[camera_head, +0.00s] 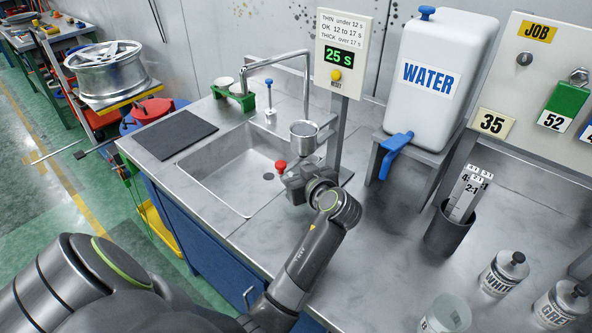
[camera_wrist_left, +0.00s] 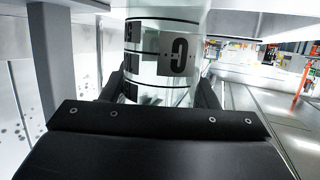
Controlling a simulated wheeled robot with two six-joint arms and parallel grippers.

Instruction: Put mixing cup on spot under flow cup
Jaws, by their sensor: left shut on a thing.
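My left gripper (camera_head: 296,180) is over the sink's right edge, just below the metal flow cup (camera_head: 303,140), which hangs on the stand under the timer. In the left wrist view, a clear mixing cup (camera_wrist_left: 150,94) with black bands and a dark letter label stands upright between the fingers (camera_wrist_left: 160,88). The gripper is shut on it. In the head view the wrist and gripper hide this cup and the spot under the flow cup. My right gripper is not in view.
The sink (camera_head: 222,180) lies left of the gripper, with a red knob (camera_head: 281,165) close by. A timer (camera_head: 340,58) reads 25 s. A water tank (camera_head: 432,75), a dark pot with gauges (camera_head: 449,228), jars (camera_head: 502,274) and another clear container (camera_head: 446,316) stand to the right.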

